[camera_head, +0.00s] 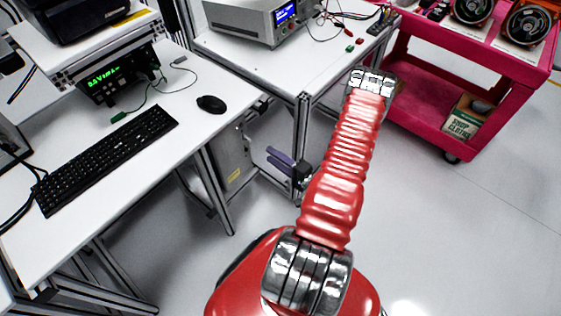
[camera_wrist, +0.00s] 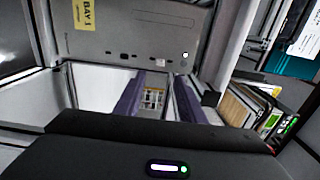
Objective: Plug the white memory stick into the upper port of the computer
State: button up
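The computer (camera_head: 231,160) is a grey tower under the left desk with a yellow label. In the wrist view its grey face (camera_wrist: 125,30) fills the top, with a "BAY 1" label and a row of small dark openings; I cannot tell which is the upper port. My gripper (camera_head: 270,158) is in front of the tower and apart from it. In the wrist view the two purple fingers (camera_wrist: 158,98) stand apart, with no stick clearly visible between them. I cannot identify the white memory stick. A small grey piece (camera_head: 180,59) lies on the desk, too small to tell.
The left desk holds a keyboard (camera_head: 105,155), a mouse (camera_head: 211,104) and a green-display instrument (camera_head: 118,78). Metal desk legs (camera_head: 300,135) stand close to my gripper. A red cart (camera_head: 480,105) is at the right. The floor (camera_head: 450,240) at lower right is clear.

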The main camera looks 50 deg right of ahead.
jog(key=s, duration=0.2)
jog(key=shift+s, duration=0.4)
dwell(0.5)
